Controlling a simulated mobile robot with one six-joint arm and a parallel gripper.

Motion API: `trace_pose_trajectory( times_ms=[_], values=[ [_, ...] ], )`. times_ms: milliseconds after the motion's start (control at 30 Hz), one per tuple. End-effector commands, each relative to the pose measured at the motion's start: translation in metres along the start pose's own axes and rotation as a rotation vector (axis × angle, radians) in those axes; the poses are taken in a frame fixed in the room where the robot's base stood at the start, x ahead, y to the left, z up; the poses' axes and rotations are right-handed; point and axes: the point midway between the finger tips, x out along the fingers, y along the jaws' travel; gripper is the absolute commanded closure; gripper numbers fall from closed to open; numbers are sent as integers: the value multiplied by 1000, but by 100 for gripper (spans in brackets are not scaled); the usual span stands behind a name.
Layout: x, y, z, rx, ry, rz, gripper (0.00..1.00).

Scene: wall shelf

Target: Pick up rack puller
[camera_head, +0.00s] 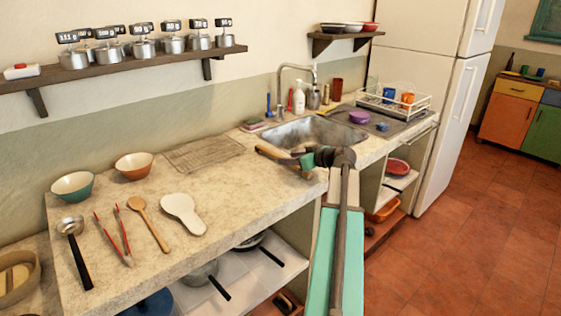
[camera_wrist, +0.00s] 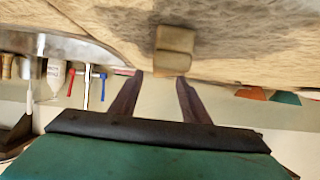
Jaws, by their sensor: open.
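A tan wooden piece, which looks like the rack puller, lies on the counter by the sink's front left corner (camera_head: 272,152). In the wrist view the tan piece (camera_wrist: 176,52) appears end-on, blocky and a little blurred, just beyond my fingertips. My gripper (camera_head: 306,160) is at the front edge of the sink, close to the right of the tan piece. In the wrist view its two dark fingers (camera_wrist: 160,75) stand apart with nothing between them. The head view does not show clearly whether the fingers touch the piece.
The sink (camera_head: 310,132) with its faucet (camera_head: 298,70) is behind my gripper. A wire rack (camera_head: 203,152) lies flat to the left. Bowls (camera_head: 134,165), tongs (camera_head: 115,238), a wooden spoon (camera_head: 149,223) and a white spoon rest (camera_head: 183,213) occupy the counter's left part. A dish rack (camera_head: 395,103) stands right.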

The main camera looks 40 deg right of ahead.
Motion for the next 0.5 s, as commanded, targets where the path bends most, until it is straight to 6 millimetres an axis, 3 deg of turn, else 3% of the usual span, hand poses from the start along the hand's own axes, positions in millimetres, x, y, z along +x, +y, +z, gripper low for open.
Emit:
trace_pose_trajectory(
  times_ms=[267,500],
  values=[
    [7,1,-1,0,0,-1,58],
    [34,2,-3,0,-1,-1,58]
  ],
)
